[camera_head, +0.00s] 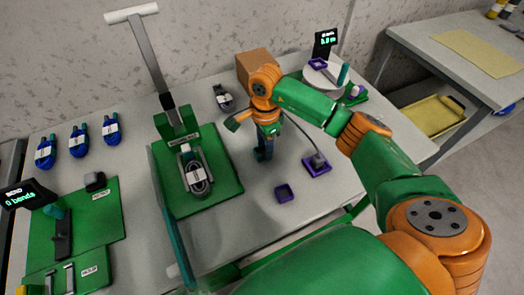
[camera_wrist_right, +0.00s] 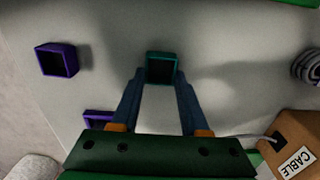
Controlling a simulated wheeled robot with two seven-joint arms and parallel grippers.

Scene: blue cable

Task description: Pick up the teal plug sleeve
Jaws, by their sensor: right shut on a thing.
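The teal plug sleeve (camera_wrist_right: 162,68) is a small square open frame at the fingertips in the right wrist view. My right gripper (camera_wrist_right: 160,78) is shut on it, one blue finger on each side. In the head view my right gripper (camera_head: 263,155) points down over the table, right of the green press base; the sleeve cannot be made out there. Whether it touches the table is unclear. My left gripper is not in view.
A purple sleeve (camera_head: 285,193) lies on the table, near a purple holder (camera_head: 317,166) with a grey plug. A press (camera_head: 178,125) holding a coiled cable (camera_head: 197,177) stands left. A cardboard box (camera_head: 255,63) and round scale (camera_head: 325,76) are behind. Blue coils (camera_head: 79,141) lie far left.

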